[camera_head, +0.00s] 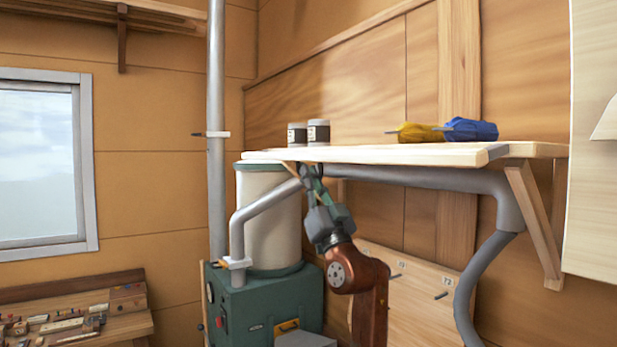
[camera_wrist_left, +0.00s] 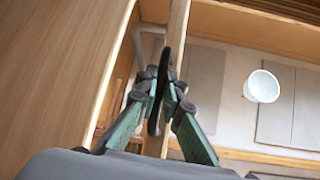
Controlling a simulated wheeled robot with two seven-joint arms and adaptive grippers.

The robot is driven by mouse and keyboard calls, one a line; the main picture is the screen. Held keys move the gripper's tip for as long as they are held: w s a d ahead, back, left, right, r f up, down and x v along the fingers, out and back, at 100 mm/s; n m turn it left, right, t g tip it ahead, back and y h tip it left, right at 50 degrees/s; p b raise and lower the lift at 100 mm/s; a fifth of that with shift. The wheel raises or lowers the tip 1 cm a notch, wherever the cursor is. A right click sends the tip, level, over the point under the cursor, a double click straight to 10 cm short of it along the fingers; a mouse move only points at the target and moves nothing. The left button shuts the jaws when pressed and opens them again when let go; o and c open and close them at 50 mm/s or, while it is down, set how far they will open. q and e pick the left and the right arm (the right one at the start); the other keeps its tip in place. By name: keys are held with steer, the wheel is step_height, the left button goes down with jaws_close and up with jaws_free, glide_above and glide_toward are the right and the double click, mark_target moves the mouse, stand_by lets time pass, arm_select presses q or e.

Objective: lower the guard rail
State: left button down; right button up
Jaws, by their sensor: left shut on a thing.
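My left gripper (camera_head: 308,172) is just under the front left part of the wooden shelf (camera_head: 400,154), with its arm rising from below. Its tips are partly hidden by the shelf edge. In the left wrist view, the green fingers (camera_wrist_left: 165,92) are shut on a thin, dark, upright piece (camera_wrist_left: 156,95) beside a narrow wooden board edge (camera_wrist_left: 179,40). I cannot tell whether this piece belongs to the guard rail. No part stands out clearly as the guard rail in either view. My right gripper is not in view.
Two jars (camera_head: 318,132) and yellow (camera_head: 418,132) and blue (camera_head: 471,130) bundles stand on the shelf. A grey pipe (camera_head: 415,177) runs beneath it to a green machine (camera_head: 262,308). A wooden bracket (camera_head: 535,225) supports the right end. A white round container (camera_wrist_left: 262,86) shows in the wrist view.

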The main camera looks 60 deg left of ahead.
arm_select(q)
steer(key=c, duration=2.1)
jaws_free()
steer(key=shift+w, duration=0.2)
steer(key=shift+s, duration=0.1)
steer(key=shift+f, duration=0.1)
steer(key=v, duration=1.2)
